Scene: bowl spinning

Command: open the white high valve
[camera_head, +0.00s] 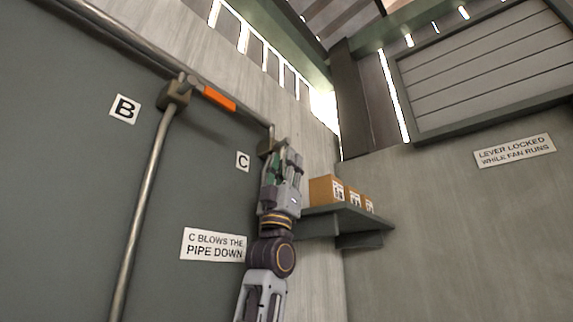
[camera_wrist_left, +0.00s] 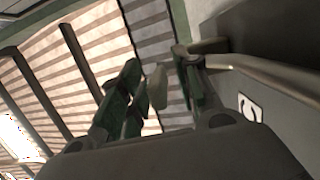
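My left gripper (camera_head: 283,160) is raised high at the wall, right beside the pipe fitting (camera_head: 266,147) near the C label (camera_head: 243,161). In the left wrist view its two green fingers (camera_wrist_left: 160,92) stand apart. A small pale, whitish piece (camera_wrist_left: 157,86) shows between them, seemingly the white valve's handle, with gaps on both sides. In the head view the gripper hides this piece. My right gripper is in neither view.
An orange lever (camera_head: 219,98) sits on the pipe fitting (camera_head: 174,93) near the B label (camera_head: 125,109). A shelf (camera_head: 345,219) with several small boxes (camera_head: 326,190) juts out just right of my left arm. A pipe (camera_wrist_left: 265,72) runs beside the right finger.

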